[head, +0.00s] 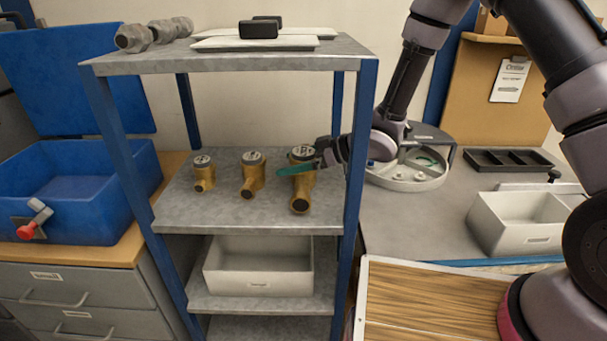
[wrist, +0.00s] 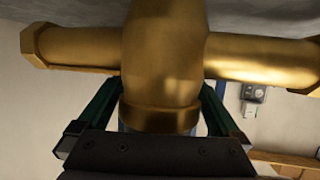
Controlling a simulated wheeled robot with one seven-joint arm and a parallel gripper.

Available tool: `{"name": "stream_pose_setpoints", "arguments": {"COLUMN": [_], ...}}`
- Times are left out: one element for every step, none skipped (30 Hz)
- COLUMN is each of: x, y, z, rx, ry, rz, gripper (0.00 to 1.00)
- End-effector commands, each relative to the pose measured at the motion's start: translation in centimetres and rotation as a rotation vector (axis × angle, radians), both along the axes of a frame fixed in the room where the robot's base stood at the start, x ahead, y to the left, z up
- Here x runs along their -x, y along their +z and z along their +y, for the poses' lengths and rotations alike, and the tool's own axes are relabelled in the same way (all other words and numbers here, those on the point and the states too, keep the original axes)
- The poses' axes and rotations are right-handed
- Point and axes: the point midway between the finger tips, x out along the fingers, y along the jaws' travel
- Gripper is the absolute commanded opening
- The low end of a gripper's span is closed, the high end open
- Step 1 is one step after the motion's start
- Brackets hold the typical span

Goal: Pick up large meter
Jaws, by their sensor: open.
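The large meter (head: 301,190) is the rightmost and biggest of three brass meters on the middle shelf (head: 240,212) of the blue-framed rack. My gripper (head: 305,170) reaches in from the right at the large meter's upper body, with its green fingers level. In the wrist view, the large meter (wrist: 165,60) fills the middle, with brass pipe ends to both sides. My gripper (wrist: 160,112) has one green finger on each side of its round body. The fingers are open around it; whether they touch it I cannot tell. The meter appears to rest on the shelf.
A medium meter (head: 251,177) and a small meter (head: 204,175) stand to the left. The rack's right front post (head: 357,150) is close to my arm. The top shelf (head: 225,62) is above. A round grey fixture (head: 415,180) sits on the bench at right.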

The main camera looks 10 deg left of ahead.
Motion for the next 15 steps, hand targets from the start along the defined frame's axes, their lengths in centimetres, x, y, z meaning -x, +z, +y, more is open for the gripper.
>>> {"name": "stream_pose_setpoints", "arguments": {"x": [-0.04,-0.04,-0.04,-0.04,-0.04,-0.04,-0.04,-0.04,-0.04,-0.04,-0.04,-0.04,-0.07,-0.08,-0.08], "y": [-0.01,0.0,0.0,0.0,0.0,0.0,0.0,0.0,0.0,0.0,0.01,0.01,0.2,0.2,0.2], "z": [-0.04,-0.04,-0.04,-0.05,-0.05,-0.05,-0.06,-0.06,-0.06,-0.06,-0.06,-0.07,0.03,0.03,0.03], "rx": [0.0,0.0,0.0,0.0,0.0,0.0,0.0,0.0,0.0,0.0,0.0,0.0,-0.004,-0.004,-0.004], "ry": [-0.001,-0.001,-0.001,-0.001,-0.001,-0.001,-0.001,-0.001,-0.001,-0.001,-0.001,-0.001,0.0,0.0,0.0], "rz": [0.0,0.0,0.0,0.0,0.0,0.0,0.0,0.0,0.0,0.0,0.0,0.0,-0.003,-0.003,-0.003], "gripper": [1.0,1.0,1.0,0.96,0.85,0.69,0.58,0.46,0.31,0.2,0.08,0.0,0.0,0.0,0.0]}}
